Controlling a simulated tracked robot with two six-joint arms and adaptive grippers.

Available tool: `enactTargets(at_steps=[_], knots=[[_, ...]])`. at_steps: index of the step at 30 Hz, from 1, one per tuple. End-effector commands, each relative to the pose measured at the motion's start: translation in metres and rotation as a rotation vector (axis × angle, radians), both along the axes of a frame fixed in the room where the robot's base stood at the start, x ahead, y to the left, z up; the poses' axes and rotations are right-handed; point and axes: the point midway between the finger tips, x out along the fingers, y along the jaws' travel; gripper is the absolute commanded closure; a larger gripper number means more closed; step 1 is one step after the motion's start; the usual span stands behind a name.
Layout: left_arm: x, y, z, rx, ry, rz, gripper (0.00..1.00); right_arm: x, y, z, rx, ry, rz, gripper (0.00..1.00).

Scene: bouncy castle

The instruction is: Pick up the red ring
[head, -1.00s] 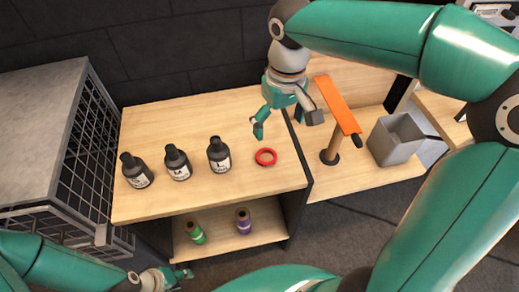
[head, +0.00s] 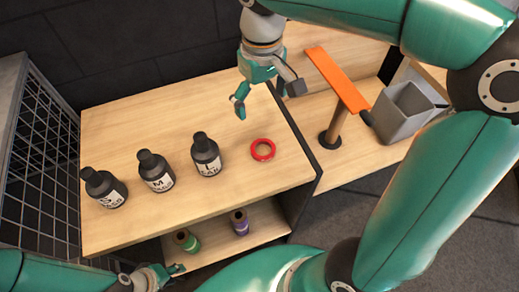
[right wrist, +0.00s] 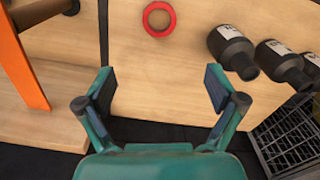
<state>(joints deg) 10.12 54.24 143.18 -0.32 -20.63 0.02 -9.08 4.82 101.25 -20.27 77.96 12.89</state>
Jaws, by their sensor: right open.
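The red ring (head: 263,149) lies flat on the wooden table top, near its right edge and right of the bottles. In the right wrist view the ring (right wrist: 159,18) is at the top centre, beyond the fingertips. My right gripper (head: 268,98) is open and empty above the table, up-picture of the ring and apart from it. Its two fingers (right wrist: 160,90) are spread wide in the right wrist view. My left gripper (head: 165,272) is low at the bottom left, in front of the shelf; its fingers are too small to judge.
Black labelled bottles stand left of the ring, the nearest one (head: 206,155) close to it. An orange bar on a post (head: 337,80) and a grey bin (head: 402,112) stand at right. Green (head: 186,241) and purple (head: 239,222) bottles are on the lower shelf. A wire cage (head: 35,150) is at left.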

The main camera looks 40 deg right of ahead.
Motion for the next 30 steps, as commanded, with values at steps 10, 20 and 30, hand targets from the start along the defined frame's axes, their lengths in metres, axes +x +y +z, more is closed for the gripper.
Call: enactTargets(at_steps=[10,20,30], knots=[[0.000,0.000,-0.006,0.000,0.000,0.000,0.60,0.000,0.002,-0.069,-0.001,0.007,0.007,0.06],[0.000,0.000,-0.007,0.000,0.000,0.000,0.60,0.001,0.002,-0.109,0.000,0.001,0.007,0.06],[0.000,0.000,-0.004,0.000,0.000,0.000,0.60,-0.006,0.000,-0.145,0.001,0.005,0.007,0.06]])
